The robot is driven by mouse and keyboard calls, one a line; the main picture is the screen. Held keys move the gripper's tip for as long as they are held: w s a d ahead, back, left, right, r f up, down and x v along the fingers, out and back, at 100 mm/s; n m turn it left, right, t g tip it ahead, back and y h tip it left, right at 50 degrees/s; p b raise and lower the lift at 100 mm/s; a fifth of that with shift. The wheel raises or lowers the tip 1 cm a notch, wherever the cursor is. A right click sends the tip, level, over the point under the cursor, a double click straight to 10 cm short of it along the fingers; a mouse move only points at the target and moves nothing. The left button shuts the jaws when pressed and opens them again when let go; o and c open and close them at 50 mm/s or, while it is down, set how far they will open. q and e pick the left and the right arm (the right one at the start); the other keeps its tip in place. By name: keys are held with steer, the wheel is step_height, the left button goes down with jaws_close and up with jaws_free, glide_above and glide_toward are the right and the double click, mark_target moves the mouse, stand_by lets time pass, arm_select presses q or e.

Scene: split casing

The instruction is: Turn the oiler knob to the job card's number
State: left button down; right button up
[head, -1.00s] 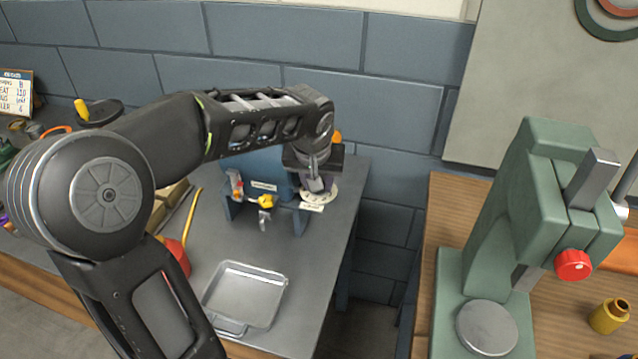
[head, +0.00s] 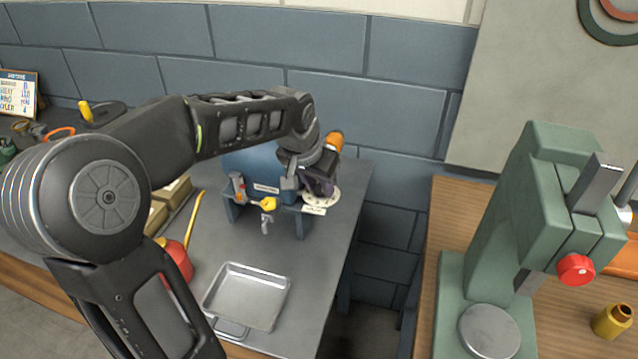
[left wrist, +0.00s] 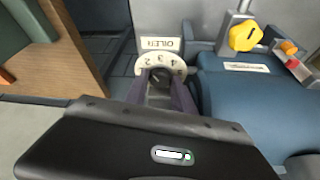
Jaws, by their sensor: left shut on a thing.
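The oiler knob (left wrist: 159,76) is small and dark, in front of a pale numbered dial (left wrist: 146,62) with an OILER label (left wrist: 160,43) in the left wrist view. The dial (head: 330,198) also shows in the head view, at the right end of the blue machine (head: 250,160). My left gripper (left wrist: 160,88) is shut on the knob, one finger on each side. The knob's exact setting is too small to read. The job card (head: 17,94) stands at the far left, its text too blurred to read surely. My right gripper is out of view.
A yellow knob (head: 268,203) sits on the machine's front. A metal tray (head: 247,295) and a red oil can (head: 177,262) are on the grey bench. A green press (head: 490,220) stands on the wooden bench at right, across a gap.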

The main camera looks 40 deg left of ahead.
arm_select(q)
steer(key=c, duration=1.3)
jaws_free()
steer(key=shift+r, duration=0.1)
steer(key=shift+b+v, duration=0.45)
steer(key=shift+v, duration=3.45)
